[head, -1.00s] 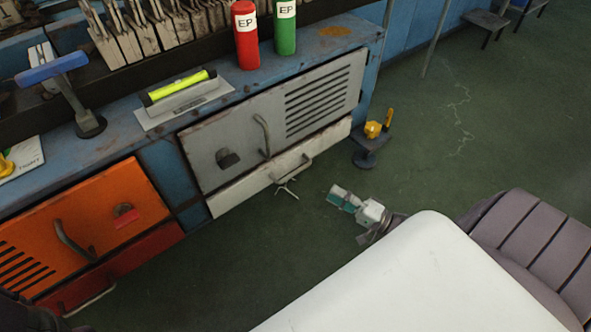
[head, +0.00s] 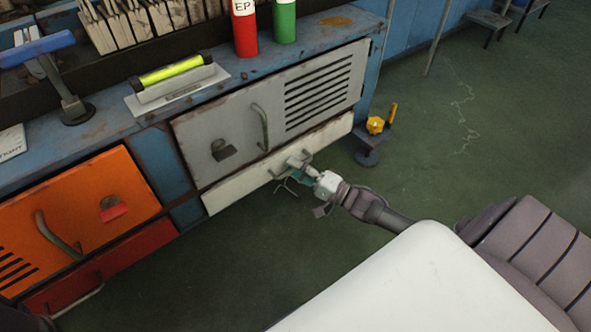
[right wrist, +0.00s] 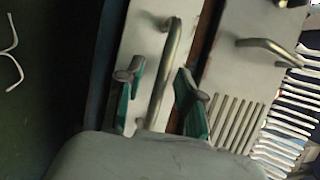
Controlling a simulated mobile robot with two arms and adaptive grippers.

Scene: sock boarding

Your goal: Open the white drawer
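The white drawer (head: 232,191) is a long, low front under a grey door in the blue bench, and it looks closed. Its bar handle is partly hidden by my right gripper (head: 299,169) in the head view. The right wrist view shows the drawer front (right wrist: 146,30) and its metal handle (right wrist: 171,70). There my right gripper (right wrist: 158,86) is open, its green fingers on either side of the handle with gaps visible. Whether the fingertips touch the drawer front is unclear. My left gripper is not in view.
The grey door (head: 205,121) has its own handle and vent slots just above the drawer. An orange door (head: 85,195) and a red drawer (head: 130,260) are at left. A small stand with a yellow object (head: 375,125) is right of the bench. Green floor in front is clear.

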